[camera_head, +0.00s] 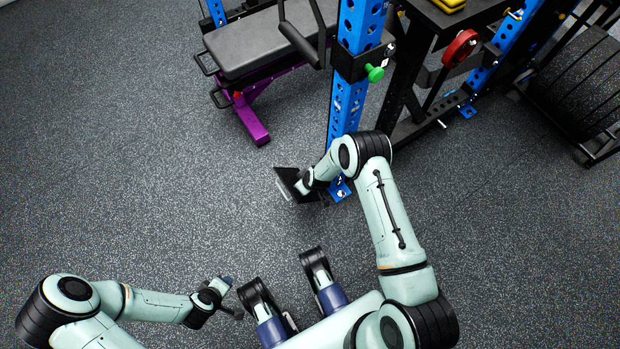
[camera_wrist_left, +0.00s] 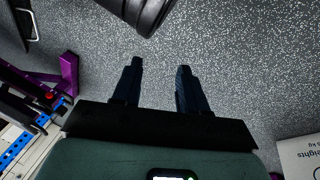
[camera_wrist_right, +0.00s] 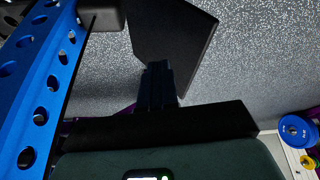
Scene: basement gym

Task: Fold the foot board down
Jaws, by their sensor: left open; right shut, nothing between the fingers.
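The foot board (camera_head: 287,180) is a dark flat plate low beside the foot of the blue rack upright (camera_head: 347,105), with a light bar at its left edge. My right gripper (camera_head: 303,188) is down at the board, partly hidden by its own wrist. In the right wrist view the board (camera_wrist_right: 182,38) stands tilted behind my shut, empty fingers (camera_wrist_right: 157,72); I cannot tell if they touch it. My left gripper (camera_head: 231,297) is open and empty over the floor, well away from the board. Its spread fingers show in the left wrist view (camera_wrist_left: 160,67).
A grey bench with a purple frame (camera_head: 250,115) stands behind the board. A black arm with a green knob (camera_head: 374,73) sits on the upright. Weight plates (camera_head: 580,80) are racked at the far right. The floor at left and in front is clear.

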